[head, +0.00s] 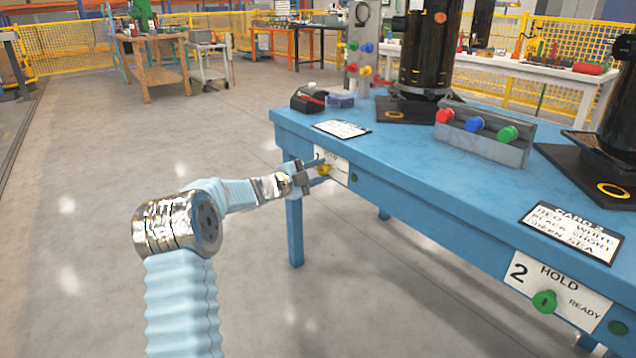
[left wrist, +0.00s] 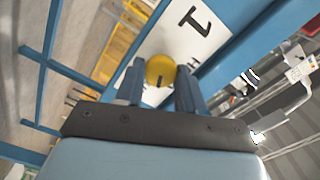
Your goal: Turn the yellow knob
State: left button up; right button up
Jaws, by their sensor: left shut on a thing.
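The yellow knob (head: 324,170) sits on a white label plate on the front edge of the blue table, left of the green knob. In the left wrist view the yellow knob (left wrist: 160,71) is round with a dark mark near its lower edge, in front of a plate marked 1. My left gripper (head: 318,172) is at the knob, with one finger on each side of it. In the left wrist view the left gripper's fingers (left wrist: 160,88) are closed around the knob. My right gripper is not in view.
The blue table (head: 400,150) carries a grey box (head: 485,140) with red, blue and green knobs, a black cylinder (head: 428,45) and cards. A green knob (head: 544,301) sits on plate 2 at the right front edge.

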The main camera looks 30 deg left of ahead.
pick_arm(q)
jog(key=m+b, duration=0.1)
jog(key=m, duration=0.1)
jog(key=m+b, duration=0.1)
jog(key=b, duration=0.1)
jog(key=shift+f+m, duration=0.3)
jog(key=shift+m, duration=0.1)
jog(key=shift+r+m+b, duration=0.1)
jog(key=shift+m+b, duration=0.55)
jog(key=shift+m, duration=0.05)
jog(key=o, duration=1)
jog(key=shift+r, duration=0.1)
jog(key=shift+s, duration=0.1)
jog(key=v, duration=1.3)
jog(key=shift+s+p, duration=0.3)
jog(key=shift+p, duration=0.1)
